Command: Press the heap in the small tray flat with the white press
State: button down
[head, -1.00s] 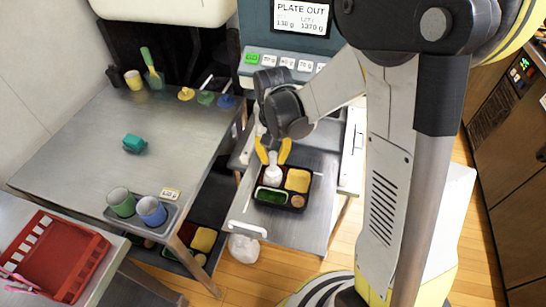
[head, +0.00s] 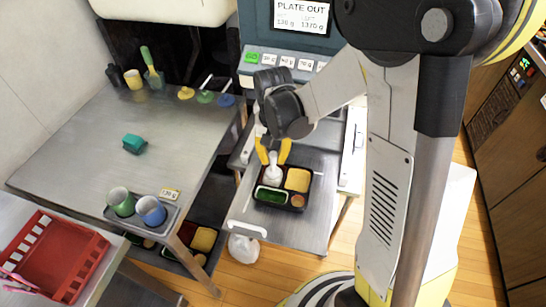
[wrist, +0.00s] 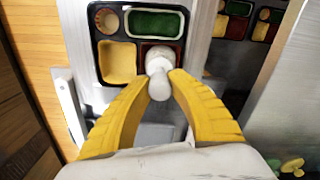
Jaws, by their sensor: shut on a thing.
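My gripper (head: 273,152) has yellow fingers and is shut on the white press (head: 273,174). The press is upright over the small black tray (head: 283,208). In the wrist view the fingers (wrist: 160,84) close on the knob of the press (wrist: 158,66). Its base is over the brownish-red compartment (wrist: 147,48) and hides most of what lies there; I cannot tell whether it touches the heap. The tray (wrist: 97,37) also holds a yellow block (wrist: 117,63), a green filling (wrist: 155,23) and a small round brown item (wrist: 107,20).
The tray stands on a metal shelf (head: 310,225) below the machine with the display (head: 302,13). A metal table (head: 90,125) at left holds cups, a teal sponge (head: 134,144) and coloured knobs. A red basket (head: 50,258) is at lower left. More filled trays lie under the table.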

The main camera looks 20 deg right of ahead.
dwell(0.6)
jog(key=shift+r+p, duration=2.95)
jog(key=shift+r, duration=1.05)
jog(key=shift+f, duration=0.1)
jog(key=shift+w, duration=0.1)
